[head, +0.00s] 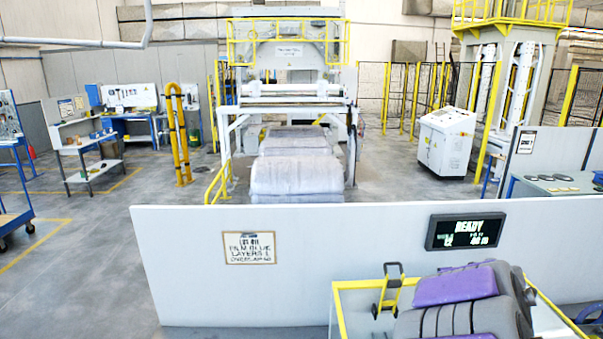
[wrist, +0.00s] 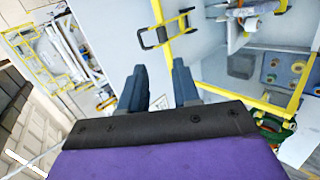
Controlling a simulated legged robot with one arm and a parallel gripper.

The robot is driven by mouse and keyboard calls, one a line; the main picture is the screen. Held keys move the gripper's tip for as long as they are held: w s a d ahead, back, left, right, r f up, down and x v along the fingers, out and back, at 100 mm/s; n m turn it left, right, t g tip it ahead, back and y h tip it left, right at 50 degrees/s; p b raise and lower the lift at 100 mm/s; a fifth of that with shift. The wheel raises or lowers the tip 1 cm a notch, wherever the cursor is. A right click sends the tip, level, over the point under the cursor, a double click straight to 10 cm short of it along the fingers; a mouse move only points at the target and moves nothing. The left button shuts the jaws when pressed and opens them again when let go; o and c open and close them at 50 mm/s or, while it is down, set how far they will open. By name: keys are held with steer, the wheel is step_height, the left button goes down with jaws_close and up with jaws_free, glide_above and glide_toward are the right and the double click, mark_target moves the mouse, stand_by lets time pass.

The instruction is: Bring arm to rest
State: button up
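My gripper (wrist: 158,68) shows in the wrist view as two dark blue-grey fingers beyond a black edge and a purple panel of my arm. The fingertips stand apart, with nothing seen between them. In the head view, grey and purple links that look like my arm fill the lower right, low over a yellow-edged station. My fingers cannot be made out there. A yellow piece with a black handle (head: 388,288) stands at this station's left side. It also shows in the wrist view (wrist: 166,30), beyond the fingertips and apparently clear of them.
A long pale partition (head: 270,290) with a film sign and a READY display (head: 466,231) crosses in front. Behind it are wrapped grey coils (head: 297,180), a wrapping machine (head: 292,95) and a white cabinet (head: 447,140). Open floor lies at left.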

steer(key=s+d+r+m+h+b, duration=0.2)
steer(key=s+d+m+h+b, duration=0.2)
steer(key=m+h+b, duration=0.3)
steer(key=s+f+m+g+b, duration=0.3)
steer(key=s+f+m+b, duration=0.4)
steer(key=s+f, duration=0.3)
steer(key=s+a+f+m+g+y+b, duration=0.1)
steer(key=s+a+f+g+y+b, duration=0.3)
steer(key=s+a+f, duration=0.6)
steer(key=s+a+f+m+g+y+b, duration=0.2)
steer(key=s+a+f+g+y+b, duration=0.2)
steer(key=s, duration=1.3)
steer(key=a+f+b, duration=0.3)
steer(key=a+f, duration=0.3)
steer(key=a, duration=0.3)
steer(key=shift+a+f+g, duration=0.15)
steer(key=shift+f+g, duration=0.1)
steer(key=shift+g, duration=0.15)
steer(key=shift+c, duration=0.3)
